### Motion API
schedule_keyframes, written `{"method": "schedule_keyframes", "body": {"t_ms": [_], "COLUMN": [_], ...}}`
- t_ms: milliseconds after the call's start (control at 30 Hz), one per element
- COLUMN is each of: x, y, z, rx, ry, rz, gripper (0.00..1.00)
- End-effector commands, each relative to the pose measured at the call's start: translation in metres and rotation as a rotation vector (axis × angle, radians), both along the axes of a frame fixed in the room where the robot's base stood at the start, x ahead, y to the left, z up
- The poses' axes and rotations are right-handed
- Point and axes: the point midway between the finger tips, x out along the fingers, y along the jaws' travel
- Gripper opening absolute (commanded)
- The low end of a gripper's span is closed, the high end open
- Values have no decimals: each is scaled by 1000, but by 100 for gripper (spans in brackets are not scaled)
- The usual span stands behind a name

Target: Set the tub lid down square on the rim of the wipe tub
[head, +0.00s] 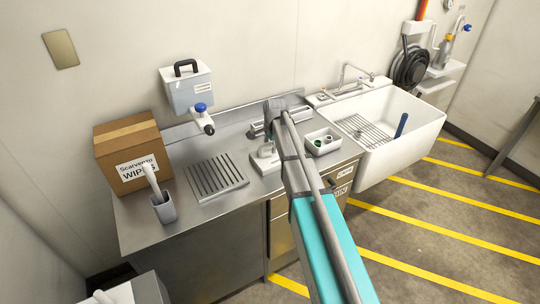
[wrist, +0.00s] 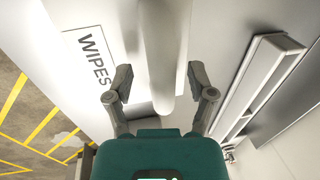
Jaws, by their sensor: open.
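My gripper (wrist: 160,87) is open in the wrist view, one finger on each side of a white post (wrist: 162,50). I see no finger clearly closed on the post; contact cannot be told. A white surface with a "WIPES" label (wrist: 90,58) lies left of the post and looks like the wipe tub. In the head view a white piece with a flat base and short upright knob (head: 265,158) sits on the bench beside my arm, possibly the tub lid. My arm hides part of it, and my fingertips are not clear there. How lid and rim meet is not visible.
The steel bench holds a "WIPES" carton (head: 128,152), a grey cup (head: 164,209), a slotted drain plate (head: 215,176) and a small white tray (head: 322,142). A pale rail (wrist: 262,85) lies right of my gripper. A white sink (head: 418,116) stands to the right.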

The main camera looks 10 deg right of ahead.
Motion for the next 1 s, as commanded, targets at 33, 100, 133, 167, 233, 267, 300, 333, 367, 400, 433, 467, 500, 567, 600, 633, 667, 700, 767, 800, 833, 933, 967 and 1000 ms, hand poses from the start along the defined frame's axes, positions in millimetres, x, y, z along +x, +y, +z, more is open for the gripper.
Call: {"method": "schedule_keyframes", "body": {"t_ms": [33, 100, 133, 167, 233, 267, 300, 333, 367, 400, 433, 467, 500, 567, 600, 633, 667, 700, 767, 800, 833, 933, 967, 1000], "x": [0, 0, 0, 0, 0, 0, 0, 0, 0, 0, 0, 0, 0, 0, 0, 0, 0, 0, 0, 0, 0, 0, 0, 0], "y": [0, 0, 0, 0, 0, 0, 0, 0, 0, 0, 0, 0, 0, 0, 0, 0, 0, 0, 0, 0, 0, 0, 0, 0], "z": [0, 0, 0, 0, 0, 0, 0, 0, 0, 0, 0, 0, 0, 0, 0, 0, 0, 0, 0, 0, 0, 0, 0, 0], "rx": [0, 0, 0, 0, 0, 0, 0, 0, 0, 0, 0, 0, 0, 0, 0, 0, 0, 0, 0, 0, 0, 0, 0, 0], "ry": [0, 0, 0, 0, 0, 0, 0, 0, 0, 0, 0, 0, 0, 0, 0, 0, 0, 0, 0, 0, 0, 0, 0, 0], "rz": [0, 0, 0, 0, 0, 0, 0, 0, 0, 0, 0, 0, 0, 0, 0, 0, 0, 0, 0, 0, 0, 0, 0, 0], "gripper": [71, 71, 71, 71, 71, 71, 67, 61, 56, 48, 43, 37, 30, 19, 11, 6, 0, 0, 0, 0, 0, 0, 0, 0]}}
